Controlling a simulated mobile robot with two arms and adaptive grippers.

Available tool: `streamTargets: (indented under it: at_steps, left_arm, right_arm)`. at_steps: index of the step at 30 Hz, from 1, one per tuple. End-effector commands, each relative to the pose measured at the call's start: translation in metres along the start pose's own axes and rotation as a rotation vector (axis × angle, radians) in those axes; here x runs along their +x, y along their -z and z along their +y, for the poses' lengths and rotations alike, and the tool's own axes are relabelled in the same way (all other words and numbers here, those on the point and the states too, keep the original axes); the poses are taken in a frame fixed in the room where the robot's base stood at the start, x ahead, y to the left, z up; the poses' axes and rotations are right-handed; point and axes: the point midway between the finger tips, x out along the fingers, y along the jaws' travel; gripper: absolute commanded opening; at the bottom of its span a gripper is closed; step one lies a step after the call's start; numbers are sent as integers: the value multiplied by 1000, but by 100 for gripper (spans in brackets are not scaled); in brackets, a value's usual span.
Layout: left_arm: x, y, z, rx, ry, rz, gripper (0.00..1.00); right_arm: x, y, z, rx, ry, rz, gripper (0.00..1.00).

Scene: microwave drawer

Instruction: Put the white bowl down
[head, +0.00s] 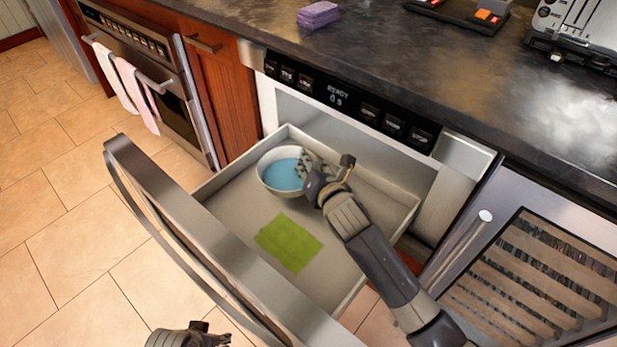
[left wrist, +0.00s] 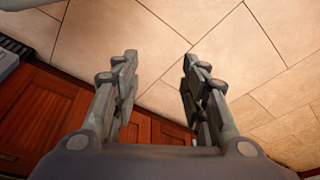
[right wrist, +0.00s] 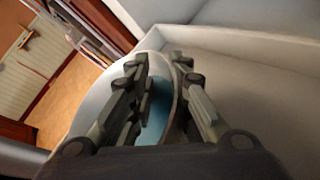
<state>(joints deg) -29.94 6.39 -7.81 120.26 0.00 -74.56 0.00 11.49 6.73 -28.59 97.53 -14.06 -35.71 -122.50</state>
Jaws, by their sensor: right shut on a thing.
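The white bowl (head: 264,178) with a blue inside is in the far left part of the open microwave drawer (head: 216,186). It seems to rest on the drawer floor, but its underside is hidden. My right gripper (head: 304,172) is shut on the bowl's right rim. In the right wrist view, the bowl (right wrist: 153,110) shows between the fingers of my right gripper (right wrist: 160,75), one finger inside the rim and one outside. My left gripper (left wrist: 160,60) is open and empty above the floor; part of it shows at the bottom of the head view (head: 190,338).
A flat green piece (head: 289,242) lies on the drawer floor, nearer than the bowl. The drawer front with its handle (head: 185,235) stands out over the tiles. The dark counter (head: 400,70) holds purple sponges (head: 318,14) and a toaster (head: 580,35). Towels hang on the oven at left.

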Motion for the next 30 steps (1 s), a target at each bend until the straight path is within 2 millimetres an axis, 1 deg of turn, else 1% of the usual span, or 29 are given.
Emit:
streamTargets:
  at_steps: [2, 5, 9, 13, 17, 26, 27, 29, 30]
  left_arm:
    - [-3, 1, 0, 0, 1, 3, 40]
    - [-13, 3, -1, -1, 2, 10, 40]
    - [-32, 6, -2, -3, 3, 20, 40]
    - [-46, 8, -2, -3, 5, 24, 40]
    - [-50, 8, -2, -4, 5, 26, 40]
    - [-51, 8, -2, -4, 5, 27, 40]
    - [-51, 9, -2, -4, 5, 28, 40]
    - [-51, 9, -2, -4, 5, 28, 40]
    - [-51, 9, -2, -4, 5, 28, 40]
  right_arm:
    - [1, 1, 0, 2, -5, -5, 0]
    - [4, 9, -4, 3, -3, -3, 0]
    - [8, 22, -12, 3, -3, -3, 0]
    - [11, 28, -16, 3, -4, -4, 0]
    - [12, 29, -17, 2, -4, -5, 0]
    - [12, 31, -18, 1, -4, -4, 0]
    - [12, 33, -20, 0, -1, 0, 27]
    - [12, 33, -20, 0, 0, 0, 38]
    - [12, 33, -20, 0, 0, 0, 38]
